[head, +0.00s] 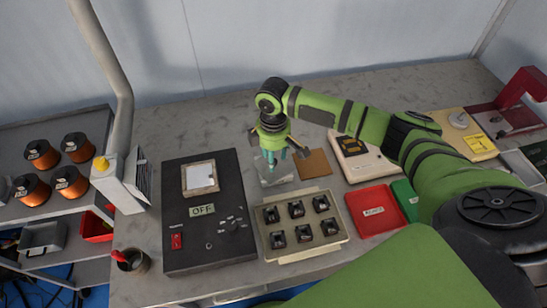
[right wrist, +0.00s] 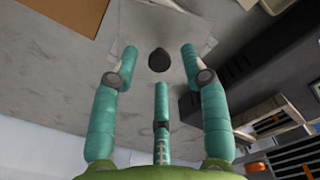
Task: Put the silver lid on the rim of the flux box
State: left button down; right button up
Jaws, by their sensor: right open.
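The silver lid (head: 275,178) is a pale, square, shiny plate behind the tray of black parts. It also shows faintly in the right wrist view (right wrist: 190,25), with a round dark knob (right wrist: 158,60) standing up from it. My right gripper (head: 272,160) points down over the lid. Its teal fingers (right wrist: 158,72) are spread, with the knob between and just beyond their tips; I see no grip on it. The fingers hide part of the lid in the head view. I cannot clearly pick out the flux box. My left gripper is not in view.
A black control box (head: 205,243) labelled OFF stands left of the lid. A beige tray (head: 300,250) of black parts is in front, a brown square (head: 312,163) right. A red tray (head: 376,212) and green container (head: 405,199) sit near my right arm.

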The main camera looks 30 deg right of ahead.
notch_tip(320, 180, up, 11)
jog(key=b, duration=0.1)
jog(key=shift+f, duration=0.1)
dwell(0.6)
